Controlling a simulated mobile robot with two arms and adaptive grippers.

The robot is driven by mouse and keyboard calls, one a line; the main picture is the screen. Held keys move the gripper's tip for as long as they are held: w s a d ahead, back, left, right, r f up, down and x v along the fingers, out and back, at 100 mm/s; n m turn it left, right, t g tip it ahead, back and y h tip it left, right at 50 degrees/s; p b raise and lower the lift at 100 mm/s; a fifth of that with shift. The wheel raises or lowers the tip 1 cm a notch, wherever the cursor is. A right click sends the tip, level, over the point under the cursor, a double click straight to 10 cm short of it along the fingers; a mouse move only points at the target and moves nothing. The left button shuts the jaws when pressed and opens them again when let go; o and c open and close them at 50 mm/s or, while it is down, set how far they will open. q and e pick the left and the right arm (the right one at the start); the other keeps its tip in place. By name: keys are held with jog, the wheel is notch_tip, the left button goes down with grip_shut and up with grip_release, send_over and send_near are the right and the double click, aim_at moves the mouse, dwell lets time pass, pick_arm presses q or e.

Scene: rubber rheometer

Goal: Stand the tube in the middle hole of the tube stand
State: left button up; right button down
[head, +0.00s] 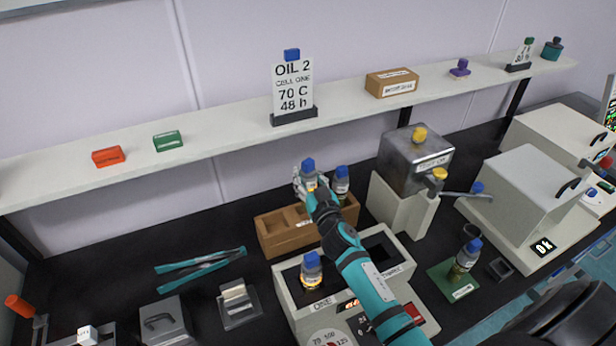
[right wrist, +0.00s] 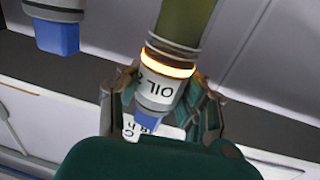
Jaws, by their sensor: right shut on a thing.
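My right gripper (head: 311,188) is shut on a tube (head: 308,176) with a blue cap, held upright over the wooden tube stand (head: 283,241). In the right wrist view the gripper (right wrist: 165,98) grips this tube (right wrist: 157,88), with an "OIL 2" label and a glowing orange band. The gripper hides the tube's lower end in the head view, so I cannot tell whether it is in the middle hole. Another blue-capped tube (head: 341,183) stands at the right end of the stand; its blue cap shows in the right wrist view (right wrist: 58,38). My left gripper is not in view.
A heating block (head: 290,292) with a glowing blue-capped tube (head: 311,270) is in front of the stand. A metal box (head: 415,165) on a pale base is to the right. A shelf (head: 225,134) runs behind. Teal tongs (head: 200,262) lie left.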

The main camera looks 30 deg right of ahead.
jog(key=shift+f+b, duration=2.7)
jog(key=shift+f, duration=0.15)
jog(key=c, duration=0.8)
grip_release()
jog(key=shift+o, duration=0.2)
notch_tip(320, 180, up, 6)
jog(key=p, duration=0.6)
jog(key=shift+r, duration=0.15)
jog(key=shift+s+f, duration=0.1)
jog(key=shift+f, duration=0.1)
